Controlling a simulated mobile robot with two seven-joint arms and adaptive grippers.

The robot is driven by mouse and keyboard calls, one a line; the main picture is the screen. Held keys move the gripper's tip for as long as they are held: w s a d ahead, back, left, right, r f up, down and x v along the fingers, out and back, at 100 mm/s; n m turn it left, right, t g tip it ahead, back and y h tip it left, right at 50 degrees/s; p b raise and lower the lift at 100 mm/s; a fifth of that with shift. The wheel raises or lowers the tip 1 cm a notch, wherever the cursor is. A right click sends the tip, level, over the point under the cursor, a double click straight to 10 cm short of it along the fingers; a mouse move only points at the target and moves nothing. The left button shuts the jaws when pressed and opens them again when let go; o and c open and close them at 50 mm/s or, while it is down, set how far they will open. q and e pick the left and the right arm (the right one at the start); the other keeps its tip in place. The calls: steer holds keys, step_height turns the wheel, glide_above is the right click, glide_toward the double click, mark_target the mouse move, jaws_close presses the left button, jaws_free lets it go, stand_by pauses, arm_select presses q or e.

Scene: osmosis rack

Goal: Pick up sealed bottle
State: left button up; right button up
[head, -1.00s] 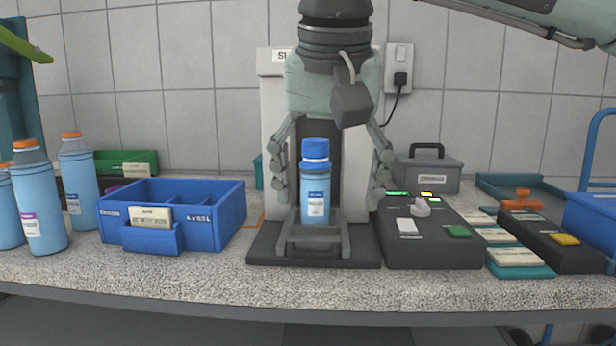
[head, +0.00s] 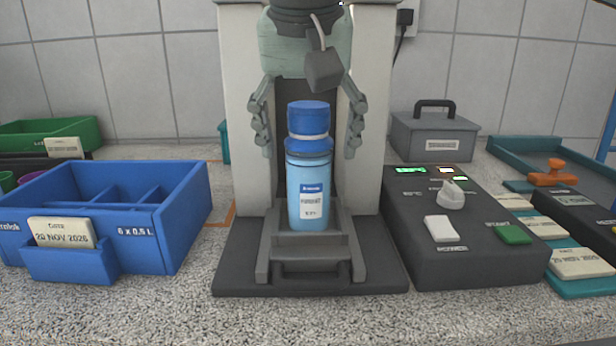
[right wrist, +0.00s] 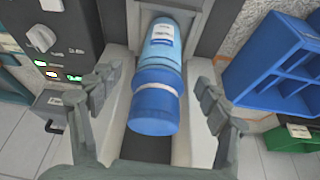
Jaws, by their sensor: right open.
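The sealed bottle (head: 308,190), light blue with a blue cap and a white label, stands upright on the grey cradle (head: 315,243) of the press stand. My right gripper (head: 308,148) points down above it, open and empty, with one finger on each side of the cap and collar and visible gaps on both sides. In the right wrist view the bottle (right wrist: 160,85) lies between the spread fingers (right wrist: 158,110), its cap towards the camera. My left gripper is not in view.
A blue divided crate (head: 150,240) stands left of the stand. A dark control box (head: 465,255) with a white knob and buttons is close on the right. A grey lidded case (head: 432,140) and a teal tray (head: 505,160) are behind it. Pale uprights (head: 240,90) flank the gripper.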

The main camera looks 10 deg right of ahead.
steer(key=x, duration=0.4)
steer(key=shift+w, duration=0.2)
steer(key=c, duration=1.5)
